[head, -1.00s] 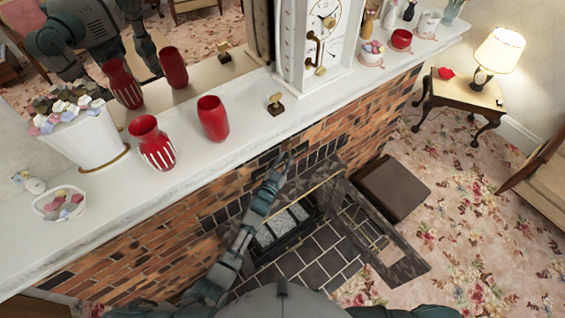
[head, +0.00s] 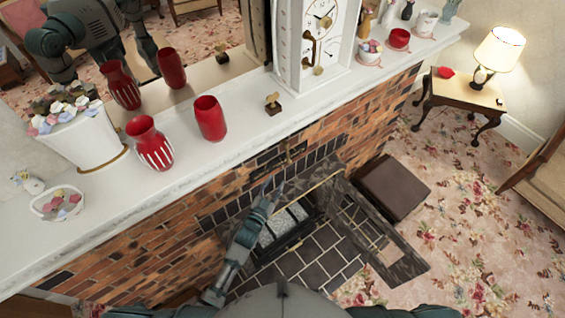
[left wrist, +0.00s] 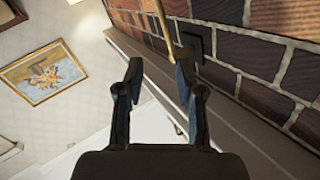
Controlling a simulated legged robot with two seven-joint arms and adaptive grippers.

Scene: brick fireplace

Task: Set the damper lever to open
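The damper lever shows in the left wrist view as a thin brass rod (left wrist: 164,28) beside a dark plate (left wrist: 196,42) on the brick. In the head view a small dark fitting (head: 290,153) sits on the brick front under the mantel; its lever position is too small to read. My left gripper (head: 272,190) is below and left of that fitting. In the left wrist view its two fingers (left wrist: 157,72) stand apart with nothing between them. The rod's lower end shows close to the right finger; I cannot tell whether they touch. My right gripper is not in view.
The white mantel (head: 240,150) overhangs the brick front, with red vases (head: 211,118), a planter (head: 85,140) and a clock (head: 312,45) on it. A dark stone surround (head: 385,245) frames the firebox below. A brown stool (head: 392,189) stands to its right.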

